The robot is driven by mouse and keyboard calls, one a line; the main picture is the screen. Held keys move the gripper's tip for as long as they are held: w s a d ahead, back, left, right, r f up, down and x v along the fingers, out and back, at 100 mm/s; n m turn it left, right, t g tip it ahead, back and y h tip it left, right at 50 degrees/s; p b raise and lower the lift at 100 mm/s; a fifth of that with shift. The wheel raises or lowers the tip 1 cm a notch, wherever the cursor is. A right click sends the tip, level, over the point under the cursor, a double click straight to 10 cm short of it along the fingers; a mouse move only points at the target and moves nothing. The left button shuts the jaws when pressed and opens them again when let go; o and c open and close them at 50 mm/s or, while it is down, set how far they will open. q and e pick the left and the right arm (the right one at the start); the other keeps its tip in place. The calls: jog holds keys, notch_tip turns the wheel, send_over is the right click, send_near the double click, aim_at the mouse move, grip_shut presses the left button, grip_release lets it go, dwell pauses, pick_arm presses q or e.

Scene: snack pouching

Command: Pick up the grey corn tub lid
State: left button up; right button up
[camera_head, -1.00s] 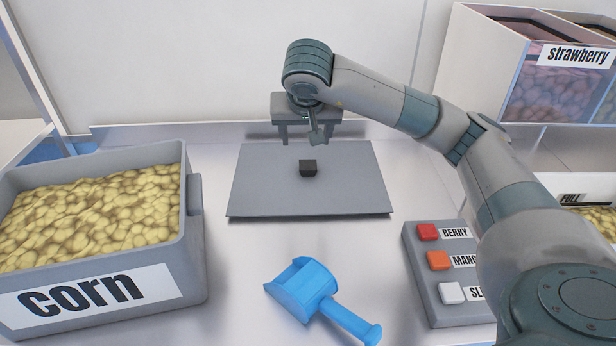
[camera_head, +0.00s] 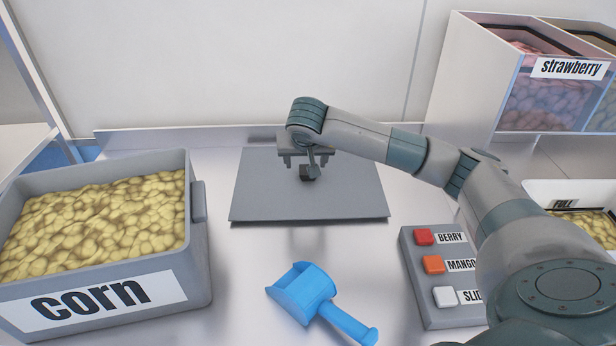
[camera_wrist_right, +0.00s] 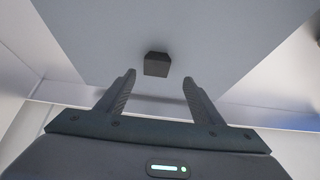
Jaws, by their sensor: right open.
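The grey corn tub lid (camera_head: 265,197) lies flat on the counter behind the blue scoop, a square plate with a small black knob (camera_head: 307,173) at its middle. In the right wrist view the lid (camera_wrist_right: 220,40) fills much of the picture, with the knob (camera_wrist_right: 156,64) just beyond the fingertips. My right gripper (camera_head: 303,166) is open over the back half of the lid, close to the knob. In the wrist view its fingers (camera_wrist_right: 157,78) are spread and empty, with the knob lined up between them. The left gripper is out of view.
The open corn tub (camera_head: 196,262), full of yellow corn, stands at left. A blue scoop (camera_head: 306,293) lies in front of the lid. A button box (camera_head: 425,290) is at right, with a strawberry bin (camera_head: 480,75) behind. Bare counter surrounds the lid.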

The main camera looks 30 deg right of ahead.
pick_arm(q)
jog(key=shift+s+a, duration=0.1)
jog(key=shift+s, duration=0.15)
pick_arm(e)
jog(key=shift+w+f, duration=0.1)
jog(key=shift+f, duration=0.1)
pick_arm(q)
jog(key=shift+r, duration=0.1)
pick_arm(e)
jog(key=shift+d, duration=0.1)
jog(key=shift+d+f+p, duration=0.1)
jog(key=shift+f+p, duration=0.15)
jog(key=shift+p, duration=0.05)
jog(key=p+x, duration=0.2)
jog(key=x, duration=0.1)
jog(key=shift+d+f, duration=0.25)
jog(key=shift+d, duration=0.1)
jog(key=shift+w+d+f, duration=0.1)
jog(key=shift+w+f, duration=0.05)
jog(key=shift+f, duration=0.15)
jog(key=shift+w+f, duration=0.1)
jog(key=shift+f, duration=0.1)
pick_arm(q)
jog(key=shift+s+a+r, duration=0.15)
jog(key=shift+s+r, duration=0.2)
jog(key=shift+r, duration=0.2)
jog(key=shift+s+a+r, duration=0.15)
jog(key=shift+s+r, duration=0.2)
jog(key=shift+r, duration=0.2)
